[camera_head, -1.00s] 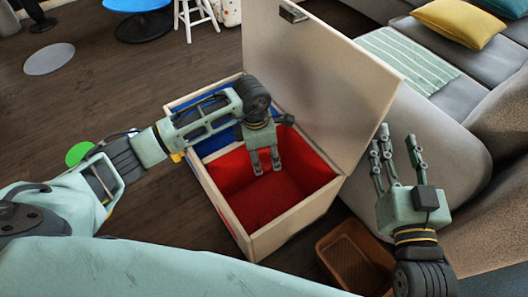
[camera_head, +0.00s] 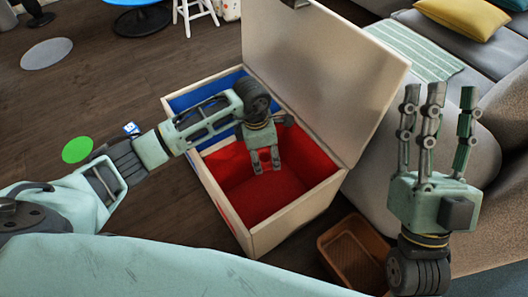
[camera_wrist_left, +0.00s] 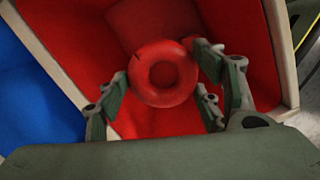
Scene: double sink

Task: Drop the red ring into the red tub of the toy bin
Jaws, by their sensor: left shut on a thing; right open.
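The toy bin (camera_head: 247,239) stands open with its lid (camera_head: 325,75) raised at the right. Its red tub (camera_head: 258,205) is at the near end and its blue tub (camera_head: 190,97) at the far end. My left gripper (camera_head: 265,168) points down over the red tub. In the left wrist view it is shut on the red ring (camera_wrist_left: 163,73), with fingers on both sides of it and red tub walls behind. The ring is hard to make out against the red tub in the head view. My right gripper (camera_head: 437,100) is open and empty, pointing up at the right.
A brown basket (camera_head: 352,255) sits on the floor just right of the bin. A grey sofa (camera_head: 480,50) stands behind the lid. A green disc (camera_head: 77,149) lies on the floor at the left. Open wooden floor lies left of the bin.

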